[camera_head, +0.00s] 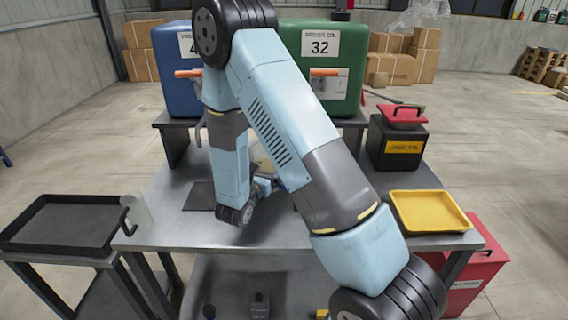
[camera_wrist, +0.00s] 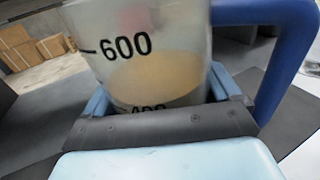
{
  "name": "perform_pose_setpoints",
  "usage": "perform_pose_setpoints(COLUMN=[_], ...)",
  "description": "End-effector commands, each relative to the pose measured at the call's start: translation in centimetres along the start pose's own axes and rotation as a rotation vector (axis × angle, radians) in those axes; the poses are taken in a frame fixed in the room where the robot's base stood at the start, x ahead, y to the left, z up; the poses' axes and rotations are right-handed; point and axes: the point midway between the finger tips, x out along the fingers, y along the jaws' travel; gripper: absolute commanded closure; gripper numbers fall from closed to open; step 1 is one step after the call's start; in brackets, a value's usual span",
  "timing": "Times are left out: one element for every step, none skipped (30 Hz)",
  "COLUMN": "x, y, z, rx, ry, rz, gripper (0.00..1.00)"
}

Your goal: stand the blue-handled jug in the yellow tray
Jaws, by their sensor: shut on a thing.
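The jug (camera_wrist: 150,45) fills the upper middle of the wrist view. It is translucent, with black volume marks, a tan liquid inside and a blue handle (camera_wrist: 290,60) on its right. My gripper (camera_wrist: 165,98) is shut around the jug's body. In the head view my arm hides most of the jug, and only a pale bit of it (camera_head: 262,158) shows over the middle of the table. I cannot tell whether its base touches the table. The yellow tray (camera_head: 430,212) lies at the table's right end and looks empty.
Blue (camera_head: 178,75) and green (camera_head: 345,80) drums stand at the back, with orange taps. A black can with a red lid (camera_head: 398,140) stands behind the tray. A red bin (camera_head: 470,265) is below right. A dark tray (camera_head: 65,222) and a pale translucent vessel (camera_head: 139,213) are at left.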

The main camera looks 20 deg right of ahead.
Motion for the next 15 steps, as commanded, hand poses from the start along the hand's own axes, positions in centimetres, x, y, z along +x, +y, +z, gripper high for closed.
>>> perform_pose_setpoints(x=[1.2, 1.8, 2.6, 3.3, 3.9, 4.7, 5.4, 6.0, 6.8, 7.4, 7.9, 8.5, 8.9, 9.3, 9.6], y=[0.0, 0.0, 0.1, 0.0, 0.1, 0.1, 0.1, 0.1, 0.1, 0.2, 0.1, 0.2, 0.2, 0.2, 0.2], z=[0.0, 0.1, 0.0, 0.0, 0.0, 0.0, 0.0, 0.0, 0.0, 0.0, 0.0, 0.0, 0.0, 0.0, 0.0], rx=[0.002, 0.002, 0.002, 0.002, 0.001, 0.002, 0.002, 0.002, 0.002, 0.002, 0.001, 0.001, 0.001, 0.001, 0.001], ry=[-0.002, -0.002, -0.001, -0.001, -0.001, -0.002, -0.001, 0.0, -0.001, -0.001, -0.001, -0.001, -0.001, 0.0, 0.0], rz=[-0.003, -0.002, -0.001, -0.001, 0.0, 0.001, 0.001, 0.001, 0.002, 0.002, 0.002, 0.003, 0.004, 0.003, 0.004], gripper=[0.49, 0.49, 0.49, 0.49, 0.49, 0.49, 0.49, 0.49, 0.49, 0.49, 0.49, 0.49, 0.49, 0.49, 0.49])
